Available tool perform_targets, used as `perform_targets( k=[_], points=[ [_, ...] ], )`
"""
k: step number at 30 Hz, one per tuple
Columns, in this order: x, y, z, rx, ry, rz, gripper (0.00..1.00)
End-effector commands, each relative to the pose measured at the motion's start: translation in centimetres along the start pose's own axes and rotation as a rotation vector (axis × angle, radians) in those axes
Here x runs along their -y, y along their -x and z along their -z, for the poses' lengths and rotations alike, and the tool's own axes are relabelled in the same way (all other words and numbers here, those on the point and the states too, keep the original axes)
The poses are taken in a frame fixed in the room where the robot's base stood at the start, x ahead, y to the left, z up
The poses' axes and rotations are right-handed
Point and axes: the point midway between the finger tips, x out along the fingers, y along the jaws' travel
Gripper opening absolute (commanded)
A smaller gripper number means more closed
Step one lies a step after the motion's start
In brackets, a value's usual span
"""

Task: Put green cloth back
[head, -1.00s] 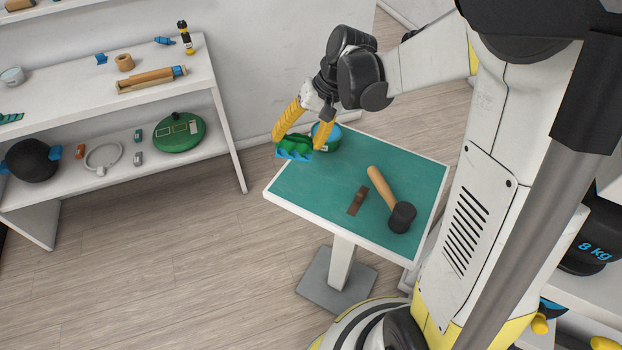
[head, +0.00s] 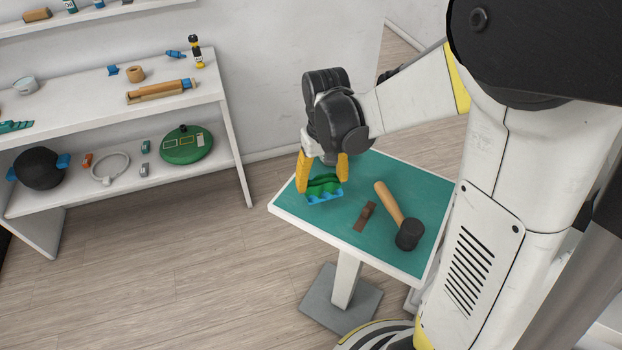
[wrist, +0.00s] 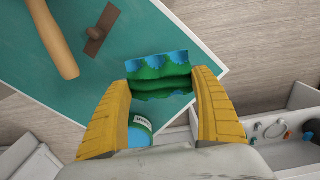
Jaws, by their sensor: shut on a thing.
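The green cloth (head: 324,186) is crumpled, with blue along its lower edge. My gripper (head: 322,174) has its yellow fingers shut on it, above the back left part of the small green-topped table (head: 340,226). I cannot tell whether the cloth touches the tabletop. In the wrist view the cloth (wrist: 160,76) spans between the two fingertips (wrist: 165,84), over the table's edge area.
A mallet (head: 394,212) and a brown block-like tool (head: 365,216) lie on the table. A round green and blue tin (wrist: 141,131) shows beside the left finger in the wrist view. A white shelf (head: 225,130) with several items stands at left; floor between is clear.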

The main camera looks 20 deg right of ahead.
Motion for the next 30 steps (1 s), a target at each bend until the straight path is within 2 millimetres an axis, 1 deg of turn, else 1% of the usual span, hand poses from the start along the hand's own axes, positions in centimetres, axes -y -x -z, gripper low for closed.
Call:
perform_targets(
  k=[1, 3, 5, 7, 13, 14, 15, 19, 20, 21, 22, 30],
  points=[
    [0.3, -0.5, 0.5, 0.0, 0.001, 0.0, 0.51],
    [0.6, -0.7, 0.9, 0.0, 0.0, 0.0, 0.51],
    [0.7, -0.9, 1.0, 0.0, -0.001, 0.0, 0.51],
    [0.7, -1.5, 1.0, 0.0, -0.001, 0.0, 0.51],
    [0.7, -4.6, 1.0, 0.0, -0.001, 0.001, 0.51],
    [0.7, -4.8, 1.0, 0.0, -0.001, 0.001, 0.51],
    [0.7, -4.9, 1.0, 0.0, -0.001, 0.001, 0.47],
    [0.7, -4.7, 1.0, 0.0, -0.001, 0.001, 0.47],
    [0.7, -4.7, 1.0, 0.0, -0.001, 0.001, 0.78],
    [0.7, -4.7, 1.0, 0.0, -0.001, 0.001, 0.9],
    [0.7, -4.7, 1.0, 0.0, -0.001, 0.001, 0.99],
    [0.7, -4.7, 1.0, 0.0, -0.001, 0.001, 0.99]
  ],
)
